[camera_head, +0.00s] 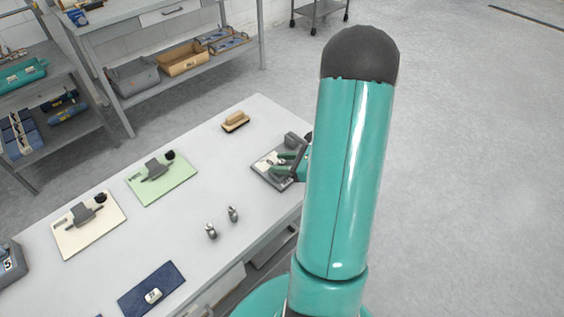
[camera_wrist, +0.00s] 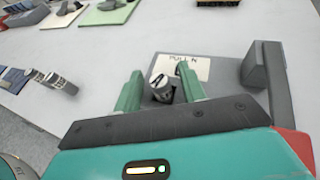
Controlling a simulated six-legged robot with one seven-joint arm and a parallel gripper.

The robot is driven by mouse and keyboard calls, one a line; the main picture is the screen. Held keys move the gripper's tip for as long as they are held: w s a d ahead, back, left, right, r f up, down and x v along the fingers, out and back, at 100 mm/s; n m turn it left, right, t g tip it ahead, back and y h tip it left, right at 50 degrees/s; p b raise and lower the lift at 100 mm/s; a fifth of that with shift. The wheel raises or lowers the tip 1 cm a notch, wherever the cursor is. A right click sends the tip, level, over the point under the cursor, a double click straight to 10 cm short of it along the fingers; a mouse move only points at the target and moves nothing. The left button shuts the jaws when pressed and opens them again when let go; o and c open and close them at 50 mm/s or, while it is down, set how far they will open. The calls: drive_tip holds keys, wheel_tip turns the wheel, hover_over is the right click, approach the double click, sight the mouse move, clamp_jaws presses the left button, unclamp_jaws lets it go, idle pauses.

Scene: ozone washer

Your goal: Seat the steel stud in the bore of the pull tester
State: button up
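The pull tester (camera_head: 262,167) is a grey-framed plate at the table's right side in the head view. In the wrist view its pale label (camera_wrist: 196,70) reads "PULL N", and a dark upright block (camera_wrist: 262,75) stands at its right. The stud's lower end and the bore are hidden. In the head view my gripper (camera_head: 286,162) is over the tester, partly behind my arm.
Two more metal studs (camera_head: 211,231) (camera_head: 233,214) stand near the table's front edge. A green plate (camera_head: 176,186) and a cream plate (camera_head: 70,238) carry grey fixtures. A brush (camera_head: 235,121) lies behind the tester. A blue mat (camera_head: 135,296) lies at front left.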

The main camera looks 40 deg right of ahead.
drive_tip(key=shift+r, duration=0.2)
drive_tip(key=v, duration=1.2)
drive_tip(key=w+a+r+n+g+y, duration=0.15)
drive_tip(key=a+r+n+g, duration=0.3)
drive_tip(key=a+n, duration=0.45)
drive_tip(key=w+a+r+n+g, duration=0.2)
drive_tip(key=a+r+n+g, duration=0.4)
drive_tip(key=a, duration=0.6)
drive_tip(key=s+a+r+n+t+h, duration=0.4)
drive_tip(key=a+r+n+h, duration=0.3)
drive_tip(key=n, duration=0.9)
drive_tip(key=a+r, duration=0.1)
drive_tip(key=a, duration=0.2)
drive_tip(key=shift+a+r, duration=0.25)
drive_tip(key=shift+r, duration=0.1)
drive_tip(key=shift+d, duration=0.15)
